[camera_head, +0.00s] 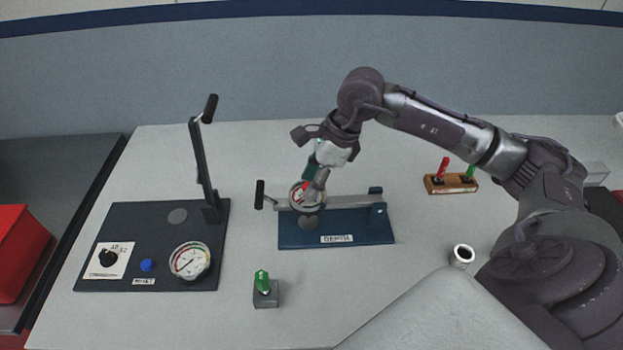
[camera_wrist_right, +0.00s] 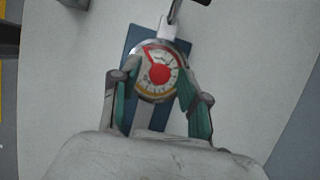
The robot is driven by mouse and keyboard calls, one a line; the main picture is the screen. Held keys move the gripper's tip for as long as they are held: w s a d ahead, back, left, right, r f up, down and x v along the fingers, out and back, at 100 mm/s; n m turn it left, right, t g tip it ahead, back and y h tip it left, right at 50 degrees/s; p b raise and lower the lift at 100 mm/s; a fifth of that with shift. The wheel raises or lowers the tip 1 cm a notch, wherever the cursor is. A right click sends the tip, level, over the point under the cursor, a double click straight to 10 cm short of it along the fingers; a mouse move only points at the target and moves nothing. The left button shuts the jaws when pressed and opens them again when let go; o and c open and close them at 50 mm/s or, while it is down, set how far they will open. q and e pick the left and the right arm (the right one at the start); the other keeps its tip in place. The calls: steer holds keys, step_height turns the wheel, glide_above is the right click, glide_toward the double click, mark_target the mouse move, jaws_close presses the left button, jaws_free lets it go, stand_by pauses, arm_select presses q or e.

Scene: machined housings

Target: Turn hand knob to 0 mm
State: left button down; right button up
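A round dial (camera_head: 297,194) with a red part at its centre sits on the blue depth plate (camera_head: 340,232) in the middle of the table. In the right wrist view the dial (camera_wrist_right: 150,88) has a pale scale and a red knob-like centre (camera_wrist_right: 159,74) with a red pointer. I cannot read its scale figures. My right gripper (camera_head: 309,183) comes down over the dial. In the right wrist view its teal-padded fingers (camera_wrist_right: 154,92) stand apart on either side of the dial, with nothing visibly clamped. Whether they touch it is unclear. My left gripper is not in view.
A dark panel (camera_head: 128,220) with a tall lever (camera_head: 202,160), black selector, blue button and gauge (camera_head: 190,261) stands left. A small black-handled crank (camera_head: 260,194) is beside the dial. A green-topped block (camera_head: 265,293) is in front; a pen holder (camera_head: 451,184) is right.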

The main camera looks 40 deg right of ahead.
steer(key=shift+d+r, duration=0.1)
steer(key=shift+r, duration=0.1)
steer(key=v, duration=1.1)
steer(key=shift+r, duration=0.3)
